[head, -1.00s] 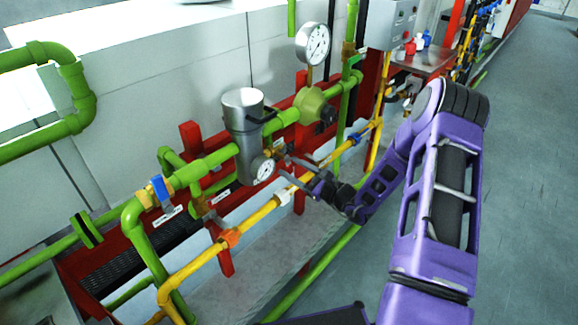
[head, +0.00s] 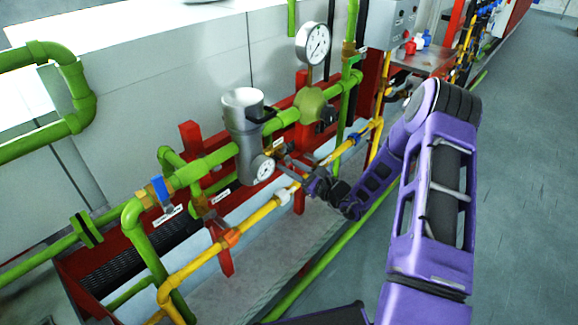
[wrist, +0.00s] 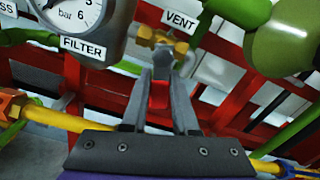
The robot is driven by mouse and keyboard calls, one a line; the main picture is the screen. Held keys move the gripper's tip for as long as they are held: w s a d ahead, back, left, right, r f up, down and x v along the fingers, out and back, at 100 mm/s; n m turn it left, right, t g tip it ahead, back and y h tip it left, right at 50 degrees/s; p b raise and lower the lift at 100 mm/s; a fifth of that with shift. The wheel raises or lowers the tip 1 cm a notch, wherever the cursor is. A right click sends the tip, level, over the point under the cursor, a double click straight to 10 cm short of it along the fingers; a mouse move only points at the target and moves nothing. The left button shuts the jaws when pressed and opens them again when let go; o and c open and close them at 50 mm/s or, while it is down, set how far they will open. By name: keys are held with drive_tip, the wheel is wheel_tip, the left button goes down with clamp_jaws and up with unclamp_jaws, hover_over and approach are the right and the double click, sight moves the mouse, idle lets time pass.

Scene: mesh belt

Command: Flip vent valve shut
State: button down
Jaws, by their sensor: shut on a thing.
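The vent valve (wrist: 158,38) has a brass body just below the white VENT label (wrist: 180,20) in the wrist view. My gripper (wrist: 163,78) is right below it, with its two fingers closed on a red piece (wrist: 158,95) that looks like the valve's handle. The fingers hide most of this handle, so its exact angle is hard to tell. In the head view my gripper (head: 289,166) reaches in from the right, beside the round gauge under the grey filter canister (head: 242,125).
A pressure gauge (wrist: 75,12) and a FILTER label (wrist: 84,46) are close on the left. A green round body (wrist: 280,35) is at the upper right. A yellow pipe (head: 325,160) runs below and beside my gripper. Red frame bars stand behind.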

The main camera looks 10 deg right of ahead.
drive_tip(key=m, duration=0.3)
drive_tip(key=shift+s+a+p, duration=0.3)
drive_tip(key=shift+a+p, duration=0.1)
drive_tip(key=c, duration=0.7)
unclamp_jaws()
drive_tip(key=v, duration=1.7)
drive_tip(key=shift+s+d, duration=0.1)
drive_tip(key=shift+s, duration=0.1)
drive_tip(key=shift+w, duration=0.1)
